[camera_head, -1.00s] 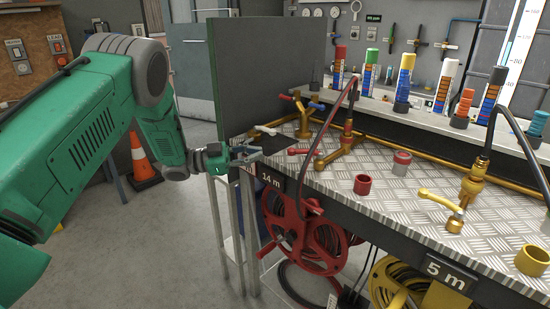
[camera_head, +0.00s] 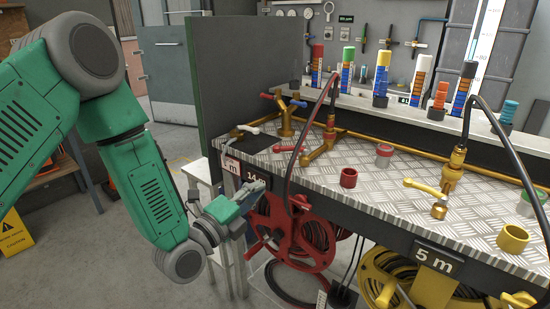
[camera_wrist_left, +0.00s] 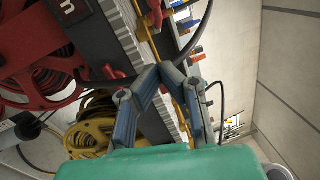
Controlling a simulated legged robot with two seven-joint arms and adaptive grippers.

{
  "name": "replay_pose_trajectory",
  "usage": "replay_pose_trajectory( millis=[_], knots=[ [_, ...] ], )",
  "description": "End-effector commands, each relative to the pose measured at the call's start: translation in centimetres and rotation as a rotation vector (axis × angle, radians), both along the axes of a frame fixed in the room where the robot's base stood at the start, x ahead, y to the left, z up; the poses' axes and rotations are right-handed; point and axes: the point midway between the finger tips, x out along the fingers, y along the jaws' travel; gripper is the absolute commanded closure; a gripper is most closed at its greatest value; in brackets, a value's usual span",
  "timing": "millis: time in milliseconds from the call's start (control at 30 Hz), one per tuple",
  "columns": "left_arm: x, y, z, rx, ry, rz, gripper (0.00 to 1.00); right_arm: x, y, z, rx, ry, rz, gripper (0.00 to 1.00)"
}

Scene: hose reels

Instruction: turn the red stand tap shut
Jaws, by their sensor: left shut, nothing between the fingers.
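A red-levered tap (camera_head: 287,149) sits on the metal bench top, beside a brass standpipe (camera_head: 322,146) with a black hose. Its red lever points left in the head view, toward the bench's front left. My left gripper (camera_head: 262,186) is in front of the bench's front edge, below and left of that tap and apart from it. Its blue-grey fingers are shut with nothing between them, and their tips (camera_wrist_left: 163,70) meet in the left wrist view. I cannot clearly make out the tap in that view. My right gripper is not in view.
A red cup (camera_head: 348,177) and yellow-levered tap (camera_head: 422,187) stand to the right. A red hose reel (camera_head: 298,240) hangs below the bench. A green-edged panel (camera_head: 245,75) rises at the left.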

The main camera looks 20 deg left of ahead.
Motion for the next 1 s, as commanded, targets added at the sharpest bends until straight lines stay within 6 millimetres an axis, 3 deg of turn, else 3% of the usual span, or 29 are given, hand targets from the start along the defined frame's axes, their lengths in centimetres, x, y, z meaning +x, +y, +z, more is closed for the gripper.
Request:
replay_pose_trajectory(
  millis=[167, 500, 600, 800, 1000],
  knots=[
    [2.4, -0.8, 0.5, -0.001, -0.006, 0.001, 1.00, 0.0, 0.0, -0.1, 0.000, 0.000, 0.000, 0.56],
    [9.2, -3.1, 1.4, -0.002, -0.006, 0.001, 1.00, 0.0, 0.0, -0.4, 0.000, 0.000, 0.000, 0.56],
    [10.6, -2.2, 1.8, -0.003, -0.005, 0.004, 1.00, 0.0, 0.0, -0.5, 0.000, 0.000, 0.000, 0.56],
    [12.2, -1.5, 2.1, -0.003, -0.004, 0.001, 1.00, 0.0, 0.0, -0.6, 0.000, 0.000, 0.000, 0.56],
    [12.5, -1.3, 2.2, -0.002, -0.003, -0.001, 1.00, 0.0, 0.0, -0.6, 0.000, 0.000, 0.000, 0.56]
  ],
)
